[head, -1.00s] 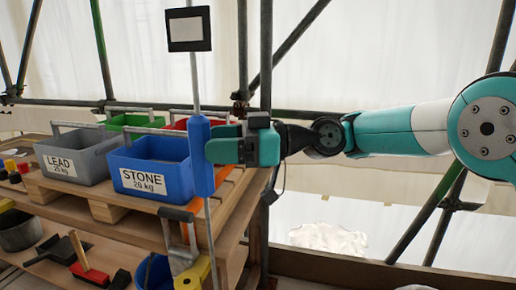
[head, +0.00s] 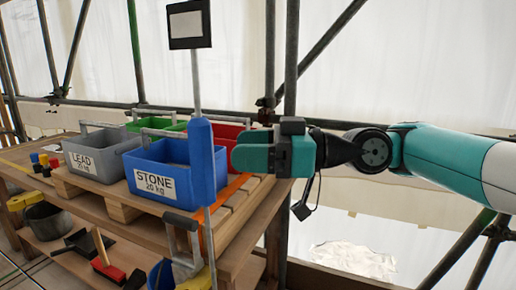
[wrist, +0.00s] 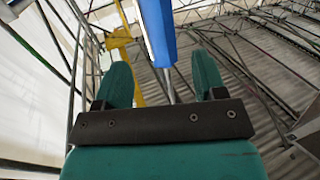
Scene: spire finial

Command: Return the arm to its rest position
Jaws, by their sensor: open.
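My gripper (head: 238,158) is teal with black parts and is held level on the extended arm, fingers pointing left. It is open and empty. A pole with a thick blue handle (head: 201,165) and a dark-framed white plate (head: 188,24) at its top stands upright just left of the fingertips, with a small gap in the head view. In the wrist view the two teal fingers (wrist: 162,68) are apart, and the blue handle (wrist: 158,30) shows beyond them, between the tips. My arm reaches in from the right edge.
A wooden bench bears a grey LEAD crate (head: 98,158), a blue STONE crate (head: 150,168), a green crate (head: 152,124) and a red crate (head: 228,135). Scaffold tubes (head: 291,60) stand behind my gripper. A pot (head: 47,222) and brushes lie on the lower shelf.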

